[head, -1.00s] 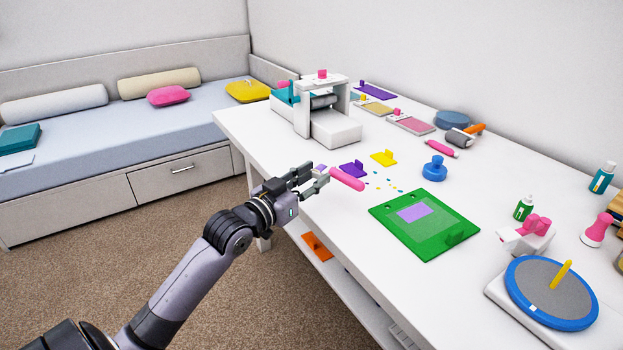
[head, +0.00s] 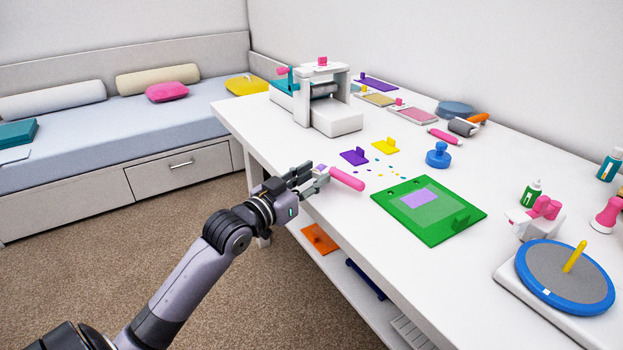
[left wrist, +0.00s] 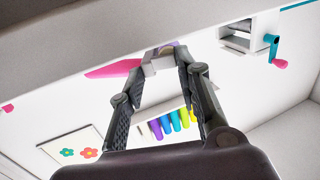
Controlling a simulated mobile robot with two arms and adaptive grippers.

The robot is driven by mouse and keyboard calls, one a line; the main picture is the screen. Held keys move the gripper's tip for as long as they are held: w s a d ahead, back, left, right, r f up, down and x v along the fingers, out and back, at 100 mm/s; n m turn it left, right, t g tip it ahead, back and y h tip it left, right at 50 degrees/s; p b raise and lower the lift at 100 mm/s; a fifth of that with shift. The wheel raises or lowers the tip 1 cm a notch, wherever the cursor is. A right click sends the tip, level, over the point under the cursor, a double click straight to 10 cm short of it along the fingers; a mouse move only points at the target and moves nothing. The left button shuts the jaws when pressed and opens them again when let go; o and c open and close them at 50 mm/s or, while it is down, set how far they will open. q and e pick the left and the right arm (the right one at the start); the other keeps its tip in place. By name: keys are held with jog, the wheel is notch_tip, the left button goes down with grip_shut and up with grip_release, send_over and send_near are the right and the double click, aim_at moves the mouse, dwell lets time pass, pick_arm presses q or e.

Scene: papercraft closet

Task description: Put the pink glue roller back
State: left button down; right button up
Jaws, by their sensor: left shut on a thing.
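The pink glue roller (head: 347,180) has a long pink handle and a small white and purple end. My left gripper (head: 320,171) is shut on it near that end, at the left front edge of the white table. The handle points right, over the table; I cannot tell whether it touches the top. In the left wrist view, the white and purple end sits between the fingertips of my left gripper (left wrist: 166,62), and the pink handle (left wrist: 115,69) extends left. My right gripper is not in view.
The white table (head: 270,135) holds a white press (head: 335,118), purple and yellow pieces (head: 385,146), a blue knob (head: 438,156), a green board (head: 428,225) and a blue turntable (head: 535,280). Small colored bits lie beside the roller. A lower shelf (head: 350,262) runs underneath.

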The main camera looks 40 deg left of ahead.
pick_arm(q)
jog(key=shift+f, duration=0.15)
jog(key=shift+f+b, duration=0.45)
jog(key=shift+f, duration=0.75)
dwell(0.5)
jog(key=c, duration=1.1)
grip_release()
jog(key=shift+d, duration=0.15)
jog(key=shift+s+a+f, duration=0.15)
jog(key=shift+s+a, duration=0.05)
jog(key=shift+s, duration=0.35)
jog(key=s+r, duration=0.1)
jog(key=s, duration=1)
jog(key=shift+a, duration=0.15)
